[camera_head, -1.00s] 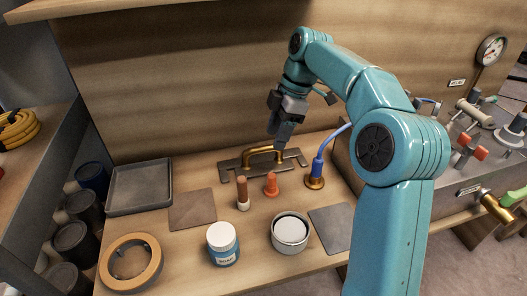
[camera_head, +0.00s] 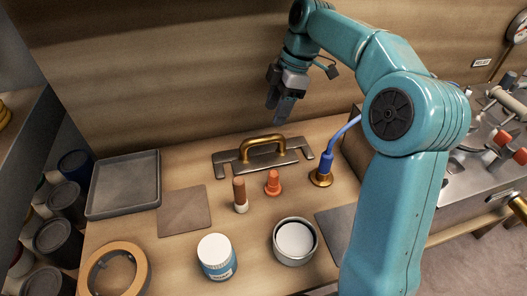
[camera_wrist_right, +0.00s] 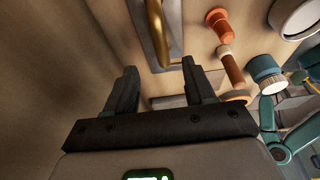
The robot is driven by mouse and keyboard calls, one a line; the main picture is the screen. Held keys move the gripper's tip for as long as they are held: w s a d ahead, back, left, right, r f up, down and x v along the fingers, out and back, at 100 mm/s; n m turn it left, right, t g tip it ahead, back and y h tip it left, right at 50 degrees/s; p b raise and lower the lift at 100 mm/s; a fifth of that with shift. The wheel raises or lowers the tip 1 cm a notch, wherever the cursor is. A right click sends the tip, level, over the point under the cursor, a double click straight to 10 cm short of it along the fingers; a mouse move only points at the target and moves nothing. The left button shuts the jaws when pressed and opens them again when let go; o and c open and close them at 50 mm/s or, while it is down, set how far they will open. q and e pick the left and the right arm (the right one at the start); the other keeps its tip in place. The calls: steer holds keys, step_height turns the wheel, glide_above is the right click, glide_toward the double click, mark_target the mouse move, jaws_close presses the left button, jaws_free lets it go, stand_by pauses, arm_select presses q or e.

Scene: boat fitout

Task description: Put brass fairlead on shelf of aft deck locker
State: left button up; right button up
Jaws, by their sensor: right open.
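A brass arched piece (camera_head: 262,147), which seems to be the fairlead, stands on a grey slotted plate (camera_head: 228,162) at the back of the wooden bench. Its brass arch also shows at the top of the right wrist view (camera_wrist_right: 157,30). My right gripper (camera_head: 279,108) is above and behind the arch, apart from it. In the right wrist view the right gripper's jaws (camera_wrist_right: 160,82) are spread, with nothing between them. My left gripper is not in view. I cannot tell which surface is the aft deck locker's shelf.
On the bench are a grey tray (camera_head: 124,186), a tape ring (camera_head: 142,270), a white-lidded jar (camera_head: 216,258), an open tin (camera_head: 294,243), an orange peg (camera_head: 273,183), a brown peg (camera_head: 240,196) and a blue-handled brass-based tool (camera_head: 321,174). Dark cans (camera_head: 58,236) stand at left.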

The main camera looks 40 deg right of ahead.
mark_target(264, 137)
steer(key=b+x, duration=0.2)
steer(key=x, duration=0.5)
steer(key=shift+s+a, duration=0.1)
steer(key=b+x, duration=0.2)
steer(key=x, duration=0.3)
steer(key=shift+w+a, duration=0.1)
steer(key=shift+w, duration=0.1)
jaws_close()
